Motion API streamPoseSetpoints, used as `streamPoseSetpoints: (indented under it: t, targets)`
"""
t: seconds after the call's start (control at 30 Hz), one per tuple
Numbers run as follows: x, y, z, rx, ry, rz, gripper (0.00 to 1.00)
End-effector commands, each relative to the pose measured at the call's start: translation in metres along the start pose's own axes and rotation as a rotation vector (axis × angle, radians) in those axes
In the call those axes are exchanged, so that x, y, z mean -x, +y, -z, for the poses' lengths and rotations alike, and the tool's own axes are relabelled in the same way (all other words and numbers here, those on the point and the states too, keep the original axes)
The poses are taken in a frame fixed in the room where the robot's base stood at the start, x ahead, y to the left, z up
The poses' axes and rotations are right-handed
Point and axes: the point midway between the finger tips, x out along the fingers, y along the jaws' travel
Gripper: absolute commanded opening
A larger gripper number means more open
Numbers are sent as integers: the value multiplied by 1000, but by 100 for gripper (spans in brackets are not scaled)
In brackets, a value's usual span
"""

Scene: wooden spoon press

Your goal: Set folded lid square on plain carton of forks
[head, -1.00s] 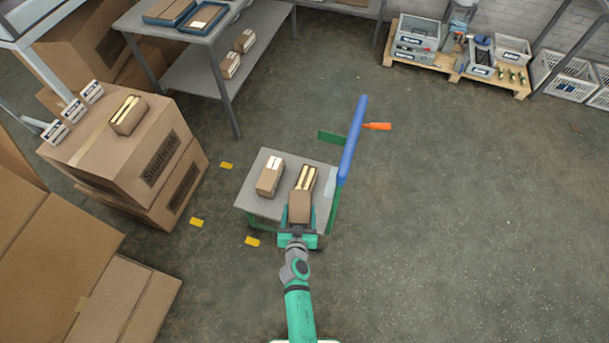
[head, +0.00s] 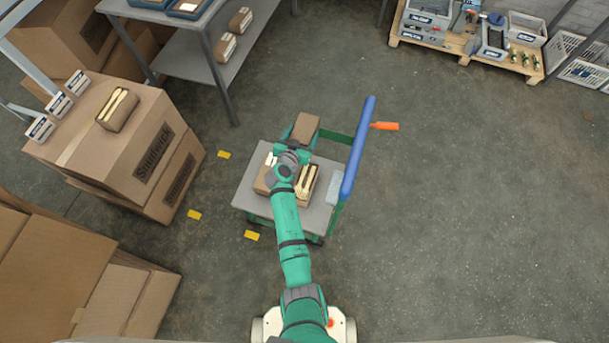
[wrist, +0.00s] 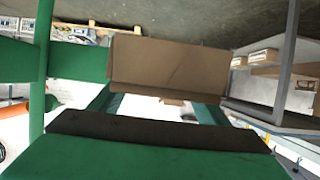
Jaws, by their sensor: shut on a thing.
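My gripper (head: 303,138) is shut on the folded lid (head: 304,126), a plain brown cardboard piece. In the wrist view the lid (wrist: 155,62) lies across between the two green fingers. An open brown carton (head: 307,184) with pale wooden cutlery stands on the table, nearer than the lid and partly behind my arm. Whether the cutlery is forks is too small to tell. A second carton (head: 262,186) stands left of it, mostly hidden by my wrist; a white patch shows on it.
Another open carton (head: 118,110) sits on stacked boxes (head: 150,150) at left. Yellow floor marks lie left of the table. The floor at right is clear.

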Motion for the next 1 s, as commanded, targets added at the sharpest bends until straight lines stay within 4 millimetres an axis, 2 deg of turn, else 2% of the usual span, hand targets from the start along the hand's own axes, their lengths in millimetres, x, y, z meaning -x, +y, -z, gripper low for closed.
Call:
streamPoseSetpoints:
  t: [0.03,0.33,0.6,0.9,1.0]
  targets:
    - [8,6,-11,-2,-4,-2,48]
    - [51,30,-59,-3,-4,-2,48]
    - [64,40,-110,1,-2,3,48]
    - [71,44,-131,3,-2,6,48]
    - [65,43,-141,5,-1,6,48]
